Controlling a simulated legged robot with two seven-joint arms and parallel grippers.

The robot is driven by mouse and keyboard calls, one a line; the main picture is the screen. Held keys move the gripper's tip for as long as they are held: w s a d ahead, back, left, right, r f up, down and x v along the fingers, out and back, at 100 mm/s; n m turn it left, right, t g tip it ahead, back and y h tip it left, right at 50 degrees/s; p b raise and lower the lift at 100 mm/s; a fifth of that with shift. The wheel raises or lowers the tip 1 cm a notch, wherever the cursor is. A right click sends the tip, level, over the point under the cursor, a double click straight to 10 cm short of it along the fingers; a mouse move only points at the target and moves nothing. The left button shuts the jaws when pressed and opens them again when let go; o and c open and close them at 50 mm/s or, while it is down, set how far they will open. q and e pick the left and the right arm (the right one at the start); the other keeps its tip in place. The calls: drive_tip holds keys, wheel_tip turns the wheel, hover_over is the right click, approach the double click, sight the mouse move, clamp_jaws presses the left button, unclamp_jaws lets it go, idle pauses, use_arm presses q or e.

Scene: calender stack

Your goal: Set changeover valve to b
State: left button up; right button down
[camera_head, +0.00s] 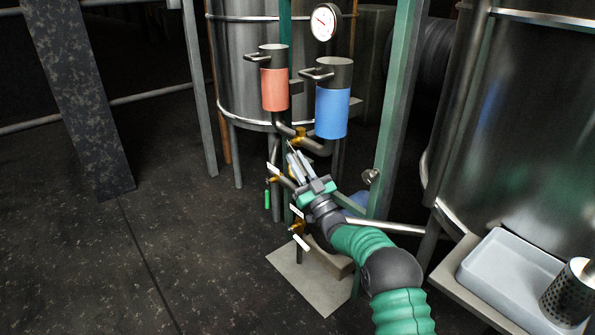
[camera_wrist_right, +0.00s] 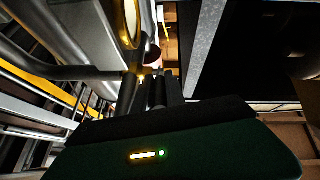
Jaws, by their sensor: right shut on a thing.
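The changeover valve (camera_head: 300,136) is a small brass body on the pipe below a red canister (camera_head: 274,90) and a blue canister (camera_head: 332,113). My right gripper (camera_head: 295,157) reaches up from the lower right, its fingertips just below the brass body. It is shut on what looks like the valve's handle, which the fingers mostly hide. In the right wrist view the dark fingers (camera_wrist_right: 146,92) are close together, with a bit of brass at their tips. The handle's direction and any position letters cannot be read. My left gripper is not in view.
A round gauge (camera_head: 325,22) sits above the canisters. Lower brass valves with white tags (camera_head: 297,211) and a green handle (camera_head: 267,199) are close by. A green post (camera_head: 393,110) stands right of the gripper. A grey tray (camera_head: 500,280) lies at lower right. Floor at left is clear.

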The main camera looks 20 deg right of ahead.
drive_tip(key=shift+f+b, duration=0.3)
drive_tip(key=shift+f, duration=0.05)
drive_tip(key=c, duration=1.7)
unclamp_jaws()
drive_tip(key=shift+r, duration=0.1)
